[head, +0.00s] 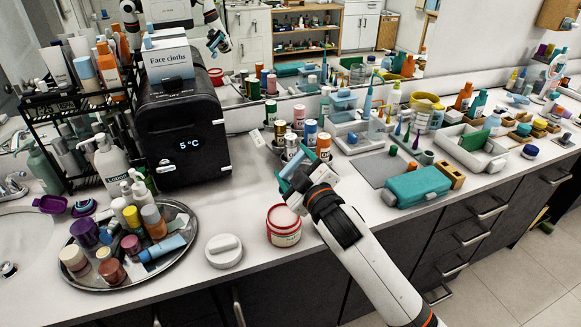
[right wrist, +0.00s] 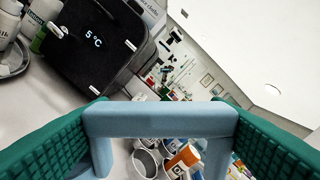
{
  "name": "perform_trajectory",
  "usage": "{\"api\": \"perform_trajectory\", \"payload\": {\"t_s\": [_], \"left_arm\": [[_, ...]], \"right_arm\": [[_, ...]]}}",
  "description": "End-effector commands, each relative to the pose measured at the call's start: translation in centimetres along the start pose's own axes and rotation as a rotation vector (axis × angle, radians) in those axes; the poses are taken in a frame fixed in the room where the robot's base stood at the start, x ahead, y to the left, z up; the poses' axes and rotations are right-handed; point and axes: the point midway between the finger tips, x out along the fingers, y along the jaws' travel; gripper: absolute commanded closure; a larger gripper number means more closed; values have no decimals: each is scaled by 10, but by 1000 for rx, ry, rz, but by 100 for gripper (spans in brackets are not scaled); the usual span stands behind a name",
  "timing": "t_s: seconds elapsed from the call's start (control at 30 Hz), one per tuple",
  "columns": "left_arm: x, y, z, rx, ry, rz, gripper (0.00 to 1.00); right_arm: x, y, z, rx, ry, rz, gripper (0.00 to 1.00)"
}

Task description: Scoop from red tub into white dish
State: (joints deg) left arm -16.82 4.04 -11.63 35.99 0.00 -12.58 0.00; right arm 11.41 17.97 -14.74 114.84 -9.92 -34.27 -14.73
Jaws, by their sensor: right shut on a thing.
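The red tub (head: 284,236) stands open near the counter's front edge, with pale pinkish contents level near its rim. My right gripper (head: 296,172) is above and behind the tub, shut on a light blue, bracket-shaped handle. This handle (right wrist: 160,115) lies between the green finger pads in the right wrist view. The working end of the held tool is not clear. A round white lid-like piece (head: 223,251) with a raised bar lies left of the tub. I cannot pick out the white dish for certain. My left gripper is not in view.
A silver tray (head: 185,262) crowded with bottles is at the left. A black cooler box (head: 182,135) stands behind it. Cans (head: 310,132) stand close behind my gripper. A teal case (head: 416,186) lies to the right. A mirror runs along the back.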

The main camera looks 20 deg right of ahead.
Motion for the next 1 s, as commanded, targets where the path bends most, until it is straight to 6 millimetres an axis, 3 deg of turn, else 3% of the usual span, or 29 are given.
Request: {"api": "perform_trajectory", "payload": {"t_s": [0.03, 0.27, 0.8, 1.0], "left_arm": [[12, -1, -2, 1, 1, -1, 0], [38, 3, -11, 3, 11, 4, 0], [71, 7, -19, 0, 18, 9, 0], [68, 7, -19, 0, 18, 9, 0]], "right_arm": [[0, 8, -8, 1, -1, 0, 62], [0, 26, -26, 2, -1, 1, 62], [0, 65, -68, 4, -1, 1, 62], [0, 63, -66, 3, -1, 1, 62]]}}
